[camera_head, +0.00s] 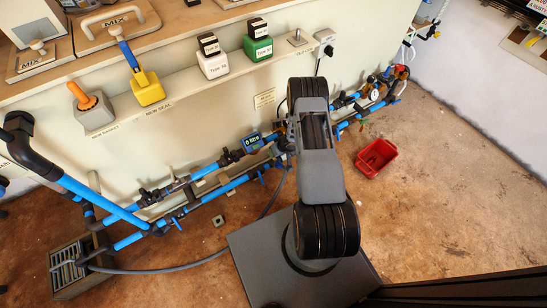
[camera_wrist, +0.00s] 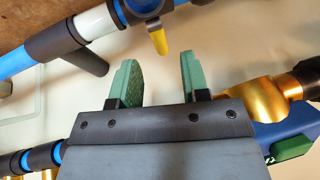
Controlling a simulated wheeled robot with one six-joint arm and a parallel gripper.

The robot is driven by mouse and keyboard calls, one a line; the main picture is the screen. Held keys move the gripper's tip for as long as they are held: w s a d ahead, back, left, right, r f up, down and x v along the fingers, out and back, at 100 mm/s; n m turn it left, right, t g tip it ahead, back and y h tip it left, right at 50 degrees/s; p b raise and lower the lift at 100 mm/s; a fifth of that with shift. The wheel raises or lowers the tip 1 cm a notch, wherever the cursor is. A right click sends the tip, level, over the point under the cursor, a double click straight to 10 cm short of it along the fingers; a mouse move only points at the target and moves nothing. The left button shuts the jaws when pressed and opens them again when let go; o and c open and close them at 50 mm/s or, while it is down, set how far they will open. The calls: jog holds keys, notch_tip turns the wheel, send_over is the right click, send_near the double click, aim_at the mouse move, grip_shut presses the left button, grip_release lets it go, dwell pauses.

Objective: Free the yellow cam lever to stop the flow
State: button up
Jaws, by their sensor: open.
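The lever's lower end lies just above the gap between the fingertips in the picture. I cannot tell how far in depth it is from them, and no contact shows. In the head view my arm covers part of the pipes, and I cannot make out the gripper or the lever there.
A brass fitting (camera_wrist: 262,100) and a blue body (camera_wrist: 282,132) are right of my gripper. In the head view, blue pipes (camera_head: 115,205) run along the wall, with a display (camera_head: 251,142) on them. A red bin (camera_head: 376,158) stands on open floor at right.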

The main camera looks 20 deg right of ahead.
jog(key=shift+b+x, duration=0.75)
jog(key=shift+x, duration=1.6)
grip_shut()
jog(key=shift+d, duration=0.1)
